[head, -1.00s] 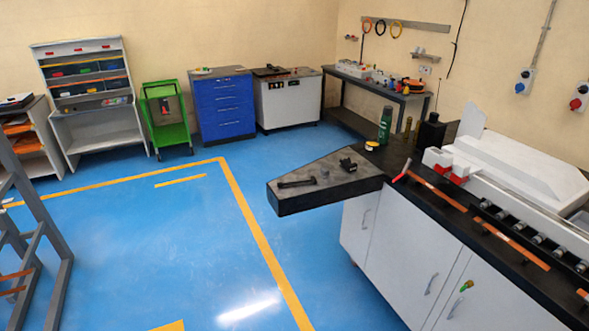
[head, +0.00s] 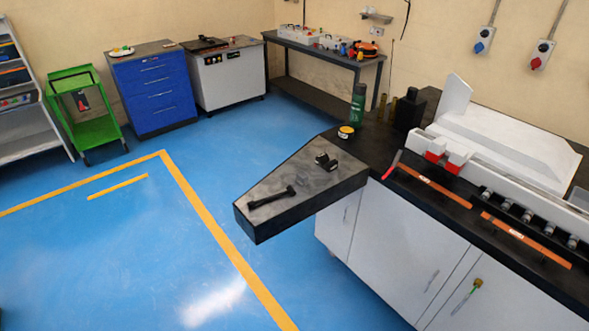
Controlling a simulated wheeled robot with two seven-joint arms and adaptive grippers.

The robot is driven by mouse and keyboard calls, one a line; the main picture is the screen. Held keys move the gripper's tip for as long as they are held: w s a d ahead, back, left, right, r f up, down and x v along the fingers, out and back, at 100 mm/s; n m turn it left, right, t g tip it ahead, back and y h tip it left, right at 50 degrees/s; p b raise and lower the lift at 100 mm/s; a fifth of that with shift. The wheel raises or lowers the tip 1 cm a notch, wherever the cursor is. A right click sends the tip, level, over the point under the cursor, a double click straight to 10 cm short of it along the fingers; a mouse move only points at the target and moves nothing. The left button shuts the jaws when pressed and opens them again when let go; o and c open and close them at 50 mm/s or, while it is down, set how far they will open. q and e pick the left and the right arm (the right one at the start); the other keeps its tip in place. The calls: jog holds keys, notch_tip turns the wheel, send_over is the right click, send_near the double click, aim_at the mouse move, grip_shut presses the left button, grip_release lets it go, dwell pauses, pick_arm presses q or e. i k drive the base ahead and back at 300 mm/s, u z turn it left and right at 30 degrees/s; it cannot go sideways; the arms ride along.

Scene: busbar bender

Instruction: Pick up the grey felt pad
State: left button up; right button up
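I cannot make out a grey felt pad in the head view. The bender bench (head: 410,205) stands at the right, with a dark tapered end (head: 300,200) pointing left. On that end lie a black tool (head: 271,197) and a small black block (head: 326,161). A yellow-lidded tin (head: 346,132), a green bottle (head: 358,104) and a black container (head: 409,110) stand behind them. Neither of my grippers is in view.
A blue drawer cabinet (head: 152,92), a white cabinet (head: 228,80) and a dark side table (head: 325,47) with several items line the back wall. A green trolley (head: 90,130) stands at the left. The blue floor (head: 110,245) is clear.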

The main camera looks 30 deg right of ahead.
aim_at(302, 178)
jog(key=z, duration=0.3)
jog(key=i, duration=0.7)
jog(key=z, duration=0.6)
